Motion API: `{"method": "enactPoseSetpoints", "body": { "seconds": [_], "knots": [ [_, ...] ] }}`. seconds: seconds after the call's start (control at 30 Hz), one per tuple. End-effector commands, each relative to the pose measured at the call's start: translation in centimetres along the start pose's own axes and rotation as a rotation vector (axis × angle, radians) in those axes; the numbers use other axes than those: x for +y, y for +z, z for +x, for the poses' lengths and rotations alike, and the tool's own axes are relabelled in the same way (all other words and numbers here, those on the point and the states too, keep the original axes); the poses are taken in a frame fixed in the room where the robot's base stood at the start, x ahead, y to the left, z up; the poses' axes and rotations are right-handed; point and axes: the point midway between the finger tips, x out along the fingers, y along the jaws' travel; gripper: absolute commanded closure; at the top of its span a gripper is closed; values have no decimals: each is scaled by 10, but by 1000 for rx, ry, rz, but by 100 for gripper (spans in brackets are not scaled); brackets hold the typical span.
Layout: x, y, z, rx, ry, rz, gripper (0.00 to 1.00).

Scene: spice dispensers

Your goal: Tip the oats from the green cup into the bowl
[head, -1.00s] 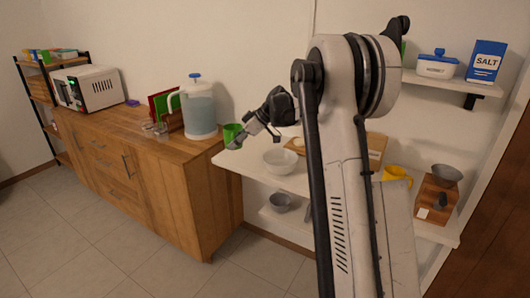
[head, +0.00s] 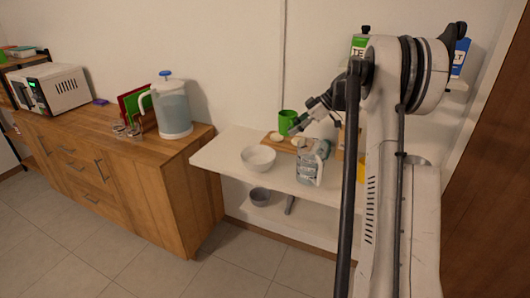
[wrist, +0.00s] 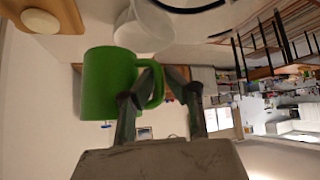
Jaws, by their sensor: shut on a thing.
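The green cup (head: 288,121) hangs over the back of the white shelf, roughly upright in the head view. My gripper (head: 297,130) is shut on its handle. In the wrist view the green cup (wrist: 103,83) fills the left, with its handle at my fingertips (wrist: 162,76). The inside of the cup is hidden, so no oats show. The white bowl (head: 258,159) sits on the shelf, in front and to the left of the cup in the head view. The cup is not over the bowl.
A wooden board (head: 283,143) with pale round items lies behind the bowl. A grey-white container (head: 310,165) stands right of the bowl. A water jug (head: 173,108) stands on the wooden counter (head: 190,143) at left. A grey bowl (head: 260,197) sits on the lower shelf.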

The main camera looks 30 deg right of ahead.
Motion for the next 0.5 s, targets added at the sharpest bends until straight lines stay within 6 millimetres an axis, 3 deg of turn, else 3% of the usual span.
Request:
{"method": "enactPoseSetpoints", "body": {
  "seconds": [0.13,0.5],
  "knots": [
    [-1,5,-9,3,-4,-5,100],
    [-1,5,-10,-1,4,-16,100]
  ]
}}
